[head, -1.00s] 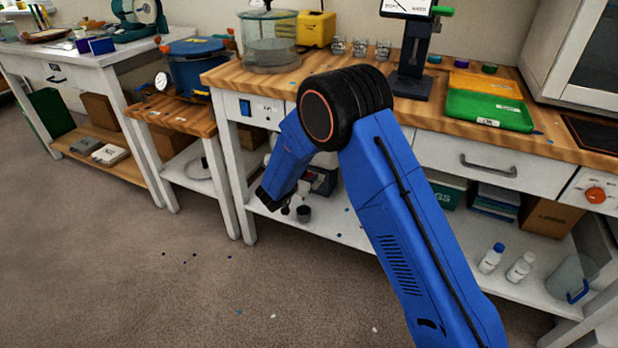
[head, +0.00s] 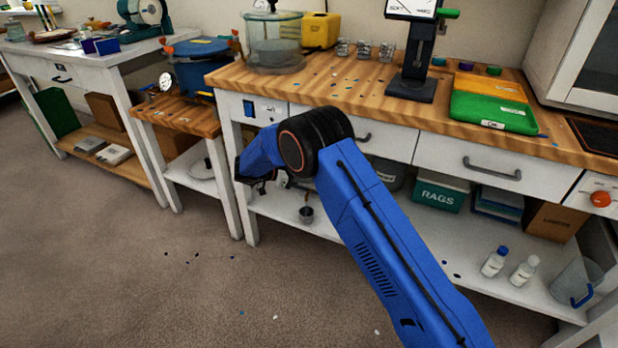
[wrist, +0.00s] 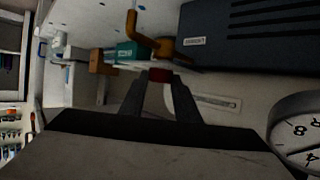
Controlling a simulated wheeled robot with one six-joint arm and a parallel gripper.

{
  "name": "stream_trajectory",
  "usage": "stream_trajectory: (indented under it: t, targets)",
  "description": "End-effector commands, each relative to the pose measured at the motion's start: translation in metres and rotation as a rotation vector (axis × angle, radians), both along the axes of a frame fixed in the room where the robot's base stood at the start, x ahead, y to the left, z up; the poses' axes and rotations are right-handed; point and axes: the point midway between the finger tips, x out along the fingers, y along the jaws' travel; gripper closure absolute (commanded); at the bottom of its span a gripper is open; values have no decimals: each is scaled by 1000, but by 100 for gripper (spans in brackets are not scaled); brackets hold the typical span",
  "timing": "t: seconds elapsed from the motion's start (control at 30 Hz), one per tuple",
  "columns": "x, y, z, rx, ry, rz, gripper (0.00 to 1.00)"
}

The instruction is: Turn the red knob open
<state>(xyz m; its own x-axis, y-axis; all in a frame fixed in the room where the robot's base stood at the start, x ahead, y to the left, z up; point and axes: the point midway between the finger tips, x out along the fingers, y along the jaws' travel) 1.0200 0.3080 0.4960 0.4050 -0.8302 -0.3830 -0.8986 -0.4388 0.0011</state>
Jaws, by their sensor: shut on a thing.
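The red knob (wrist: 160,75) shows in the wrist view as a small dark red piece between the tips of my two grey fingers. My gripper (wrist: 158,82) is shut on it, and the fingers hide part of it. A bent brass pipe with a handle (wrist: 150,42) is just above it in that view. In the head view my arm reaches left towards the small wooden stand with the blue pot (head: 197,72). My wrist end is beside the bench leg there, and the knob and fingertips cannot be made out.
A round gauge (wrist: 298,132) is close at the lower right of the wrist view, and a dark box-like body (wrist: 250,35) fills its upper right. The white bench (head: 360,100) stands right of the stand. Open floor (head: 110,240) lies in front.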

Motion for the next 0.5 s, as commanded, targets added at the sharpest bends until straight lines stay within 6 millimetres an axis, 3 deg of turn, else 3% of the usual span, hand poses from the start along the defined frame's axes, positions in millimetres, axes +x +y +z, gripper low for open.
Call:
stream_trajectory:
  t: [0.5]
  targets:
    - [1,-1,1,0,-1,-34,93]
